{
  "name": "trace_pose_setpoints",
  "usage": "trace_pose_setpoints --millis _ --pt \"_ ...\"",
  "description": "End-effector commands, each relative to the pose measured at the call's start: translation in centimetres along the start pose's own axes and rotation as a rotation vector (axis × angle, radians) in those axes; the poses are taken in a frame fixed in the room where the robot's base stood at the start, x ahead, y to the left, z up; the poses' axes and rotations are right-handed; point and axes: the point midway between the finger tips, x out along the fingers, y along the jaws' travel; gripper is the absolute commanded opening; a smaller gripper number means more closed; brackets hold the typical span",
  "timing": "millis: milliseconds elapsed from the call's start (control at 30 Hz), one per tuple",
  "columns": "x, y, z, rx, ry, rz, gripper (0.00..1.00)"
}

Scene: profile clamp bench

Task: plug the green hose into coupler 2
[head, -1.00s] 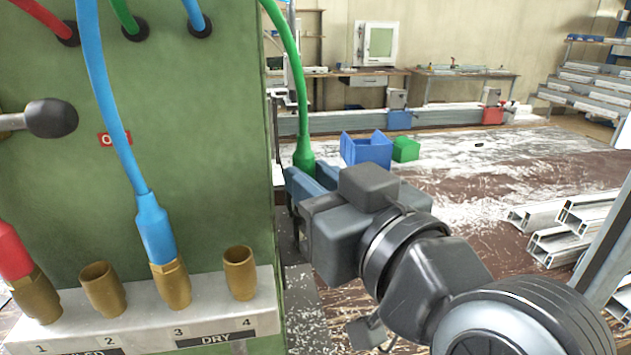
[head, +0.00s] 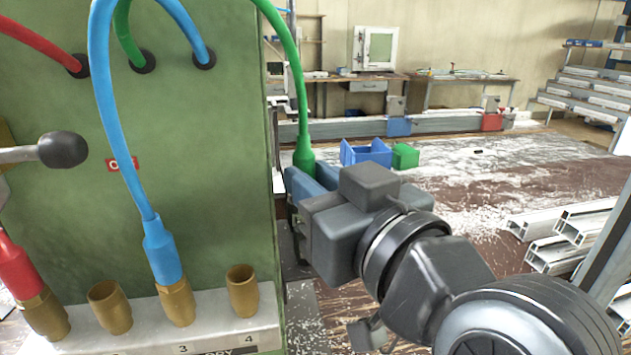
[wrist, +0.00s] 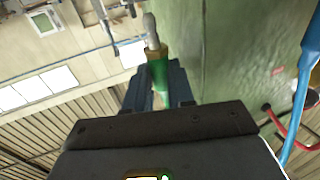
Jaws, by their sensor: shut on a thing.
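My gripper (head: 308,182) is shut on the green hose's end (head: 304,158), to the right of the green panel. The hose arcs up from it out of the picture. In the wrist view the green hose end (wrist: 160,76) sits between the fingers, with a grey tip pointing away. Coupler 2 (head: 110,308) is an open, empty brass socket on the pale ledge (head: 215,318), between the coupler with the red hose and coupler 3 with the blue hose. The held end is well right of it and apart.
The red hose plug (head: 18,270) and blue hose plug (head: 162,252) flank coupler 2. Empty coupler 4 (head: 242,292) stands at the ledge's right end. A black-knobbed lever (head: 62,149) juts out above on the left. Aluminium profiles (head: 570,228) lie to the right.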

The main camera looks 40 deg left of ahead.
Motion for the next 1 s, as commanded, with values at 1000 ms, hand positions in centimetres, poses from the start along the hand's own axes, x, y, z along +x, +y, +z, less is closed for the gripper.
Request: trace_pose_setpoints --millis 1000 --pt "-2.6 -0.8 0.0 0.0 0.001 0.001 0.0"
